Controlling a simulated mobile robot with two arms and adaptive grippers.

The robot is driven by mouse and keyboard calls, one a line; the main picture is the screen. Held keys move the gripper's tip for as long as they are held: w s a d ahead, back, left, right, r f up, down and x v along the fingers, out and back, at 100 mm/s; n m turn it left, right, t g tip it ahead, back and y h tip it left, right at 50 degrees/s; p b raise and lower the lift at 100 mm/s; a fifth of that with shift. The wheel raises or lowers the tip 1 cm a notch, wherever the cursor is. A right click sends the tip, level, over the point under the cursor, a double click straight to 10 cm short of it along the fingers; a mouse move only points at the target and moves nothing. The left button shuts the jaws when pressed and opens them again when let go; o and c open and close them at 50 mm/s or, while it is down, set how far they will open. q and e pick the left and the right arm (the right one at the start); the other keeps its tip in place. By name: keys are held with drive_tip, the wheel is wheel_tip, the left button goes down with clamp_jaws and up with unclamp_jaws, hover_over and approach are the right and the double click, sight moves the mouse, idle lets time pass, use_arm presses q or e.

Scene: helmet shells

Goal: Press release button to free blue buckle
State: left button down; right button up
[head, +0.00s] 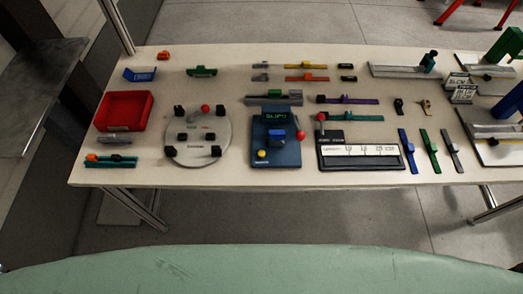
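A dark blue station (262,160) with a small display of green letters stands near the front middle of the table. A bright blue block (277,135), possibly the blue buckle, sits on it; I cannot tell how it is held. A yellow round knob or button (262,154) is at the station's front left, and a red ball knob (300,136) is at its right edge. I cannot tell which is the release button. Another blue piece (139,74) lies at the table's back left. Neither of my grippers is in view.
A round grey fixture (198,152) stands left of the station, and a black and white panel (360,156) stands to its right. A red tray (124,111) is at the left. Coloured straps and buckles, including a blue strap (407,150), lie right. Little bare tabletop separates the fixtures.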

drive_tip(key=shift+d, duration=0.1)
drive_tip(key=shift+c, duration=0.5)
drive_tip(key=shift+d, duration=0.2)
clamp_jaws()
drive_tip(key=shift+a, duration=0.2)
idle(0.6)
